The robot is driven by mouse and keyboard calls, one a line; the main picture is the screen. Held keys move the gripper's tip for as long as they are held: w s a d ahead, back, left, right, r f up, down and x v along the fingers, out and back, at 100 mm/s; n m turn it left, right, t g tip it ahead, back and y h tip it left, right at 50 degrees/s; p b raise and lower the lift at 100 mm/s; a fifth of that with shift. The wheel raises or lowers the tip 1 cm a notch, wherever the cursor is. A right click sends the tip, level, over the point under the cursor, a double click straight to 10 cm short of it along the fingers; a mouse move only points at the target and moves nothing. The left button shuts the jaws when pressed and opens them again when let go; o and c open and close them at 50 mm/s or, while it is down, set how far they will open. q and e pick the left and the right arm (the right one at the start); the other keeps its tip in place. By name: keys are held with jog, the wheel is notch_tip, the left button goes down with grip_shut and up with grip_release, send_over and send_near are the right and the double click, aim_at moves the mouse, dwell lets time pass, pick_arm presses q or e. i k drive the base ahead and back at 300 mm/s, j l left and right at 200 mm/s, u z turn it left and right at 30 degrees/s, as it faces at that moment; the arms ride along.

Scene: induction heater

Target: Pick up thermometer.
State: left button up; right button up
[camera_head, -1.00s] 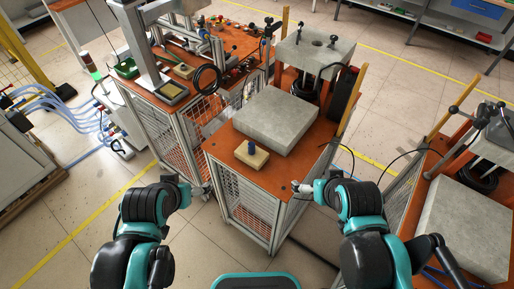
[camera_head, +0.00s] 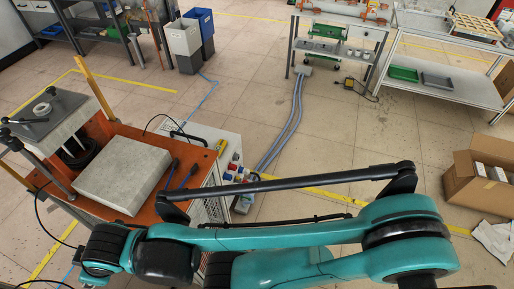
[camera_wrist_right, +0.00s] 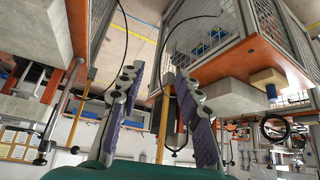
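I cannot make out a thermometer for certain. A small yellow object (camera_head: 221,147) sits at the edge of the grey box with sockets in the head view, and it is too small to identify. My right gripper (camera_wrist_right: 158,76) shows in the right wrist view with its two purple-padded fingers spread apart and nothing between them. My teal right arm crosses the lower head view, and its gripper is not clear there. My left gripper is not in view.
An orange table (camera_head: 127,131) holds a grey block (camera_head: 124,173) and blue-handled tools (camera_head: 187,175). A grey socket box (camera_head: 218,167) stands beside it. A cardboard box (camera_head: 478,183) lies at right. The floor (camera_head: 340,135) beyond my arm is mostly open.

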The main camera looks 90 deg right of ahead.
aim_at(222, 143)
jog(key=z, duration=2.45)
jog(key=i+l+u, duration=0.15)
jog(key=u, duration=0.3)
jog(key=i+l+u, duration=0.15)
jog(key=l+u, duration=0.25)
jog(key=i+l, duration=0.15)
jog(key=l, duration=0.25)
jog(key=i+l+u, duration=0.15)
jog(key=l, duration=0.7)
jog(key=i+l+u, duration=0.15)
jog(key=l, duration=0.3)
